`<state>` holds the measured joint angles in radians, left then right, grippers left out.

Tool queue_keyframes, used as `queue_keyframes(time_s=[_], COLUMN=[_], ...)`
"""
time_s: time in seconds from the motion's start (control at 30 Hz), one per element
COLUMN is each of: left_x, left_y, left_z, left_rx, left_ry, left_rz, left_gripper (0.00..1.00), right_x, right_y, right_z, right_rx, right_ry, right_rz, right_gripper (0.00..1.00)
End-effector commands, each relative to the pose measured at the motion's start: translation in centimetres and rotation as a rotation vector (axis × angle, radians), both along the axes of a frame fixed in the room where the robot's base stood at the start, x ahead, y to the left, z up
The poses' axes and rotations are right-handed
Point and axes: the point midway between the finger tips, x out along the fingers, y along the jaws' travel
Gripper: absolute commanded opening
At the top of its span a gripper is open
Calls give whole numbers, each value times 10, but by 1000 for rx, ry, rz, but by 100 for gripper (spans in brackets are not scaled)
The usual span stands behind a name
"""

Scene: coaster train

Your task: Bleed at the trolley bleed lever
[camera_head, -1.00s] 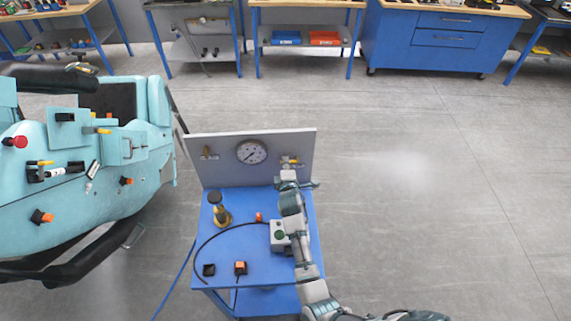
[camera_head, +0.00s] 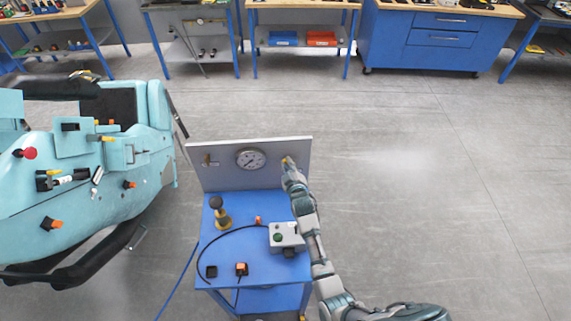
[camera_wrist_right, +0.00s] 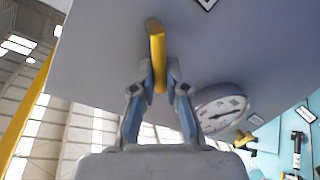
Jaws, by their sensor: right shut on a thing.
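The blue trolley (camera_head: 225,247) carries a grey upright panel (camera_head: 222,178) with a round white-faced gauge (camera_head: 250,159) in its middle. The yellow bleed lever (camera_wrist_right: 157,50) is on the panel, to the right of the gauge in the head view. My right gripper (camera_head: 287,165) is at the panel's right side and mostly hides the lever there. In the right wrist view my right gripper (camera_wrist_right: 158,80) has its two fingers closed on the yellow lever, one on each side. The gauge also shows in the wrist view (camera_wrist_right: 220,112). My left gripper is out of view.
On the trolley top are a black-knobbed brass fitting (camera_head: 220,212), a grey box with a green button (camera_head: 284,237), and a small orange-black part (camera_head: 241,268). A turquoise coaster car (camera_head: 85,190) stands to the left. The floor to the right is clear.

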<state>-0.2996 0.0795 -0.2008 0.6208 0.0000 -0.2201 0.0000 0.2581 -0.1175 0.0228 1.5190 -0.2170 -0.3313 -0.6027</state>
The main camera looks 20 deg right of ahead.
Motion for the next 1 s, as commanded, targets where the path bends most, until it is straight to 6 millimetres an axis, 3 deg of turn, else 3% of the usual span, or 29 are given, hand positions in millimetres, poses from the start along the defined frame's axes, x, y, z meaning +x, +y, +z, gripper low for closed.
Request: queue_keyframes(time_s=[0.6, 1.0], left_x=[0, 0], left_y=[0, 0], left_z=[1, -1], left_rx=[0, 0], left_ry=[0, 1], left_rz=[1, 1], left_gripper=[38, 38], right_x=[-5, -7], right_y=[-20, -27], right_z=[1, 1], right_rx=[526, 689], right_ry=[-93, -124], right_rz=[-2, -4], right_gripper=[0, 0])
